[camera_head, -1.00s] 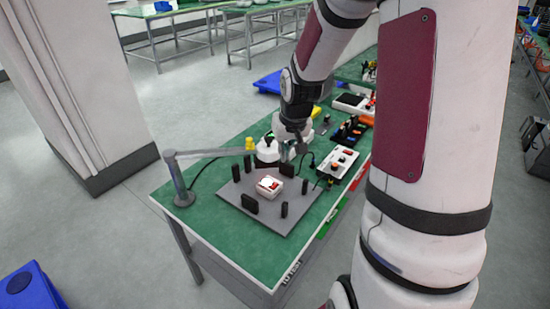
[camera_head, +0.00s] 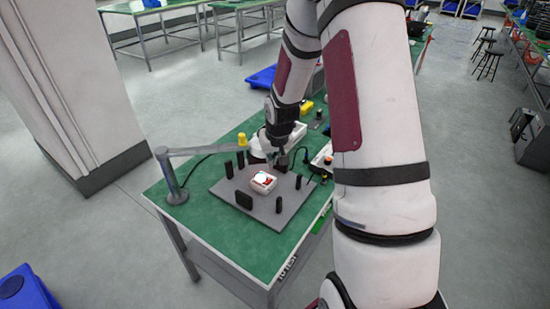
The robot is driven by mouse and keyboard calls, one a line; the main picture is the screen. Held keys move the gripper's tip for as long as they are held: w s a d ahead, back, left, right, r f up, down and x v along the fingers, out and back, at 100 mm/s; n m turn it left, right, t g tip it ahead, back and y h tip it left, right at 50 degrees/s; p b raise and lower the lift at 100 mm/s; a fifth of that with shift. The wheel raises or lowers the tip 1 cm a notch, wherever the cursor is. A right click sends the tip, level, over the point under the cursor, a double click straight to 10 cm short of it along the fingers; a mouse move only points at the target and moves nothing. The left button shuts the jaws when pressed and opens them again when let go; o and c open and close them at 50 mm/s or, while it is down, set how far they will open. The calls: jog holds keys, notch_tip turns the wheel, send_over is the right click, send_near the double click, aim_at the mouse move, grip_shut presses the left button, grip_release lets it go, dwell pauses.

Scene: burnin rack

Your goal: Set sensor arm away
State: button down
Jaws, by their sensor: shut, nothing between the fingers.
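The grey sensor arm (camera_head: 200,150) stands at the left corner of the green-topped table (camera_head: 196,221). Its upright post (camera_head: 171,180) is near the table's left edge, and its horizontal bar reaches right to a yellow-topped end (camera_head: 238,141) behind the grey plate. My gripper (camera_head: 279,166) is small in view, pointing down over the back right of the plate, to the right of the sensor arm's end and apart from it. It looks shut and empty. My forearm hides the table's right side.
A grey plate (camera_head: 230,194) carries several black upright blocks and a white device (camera_head: 263,182) with a red mark. A white unit (camera_head: 258,146) stands behind the plate. A black cable lies near the bar. Green tabletop is bare around the post.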

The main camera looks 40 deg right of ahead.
jog(key=shift+w+d, duration=0.3)
jog(key=shift+w, duration=0.65)
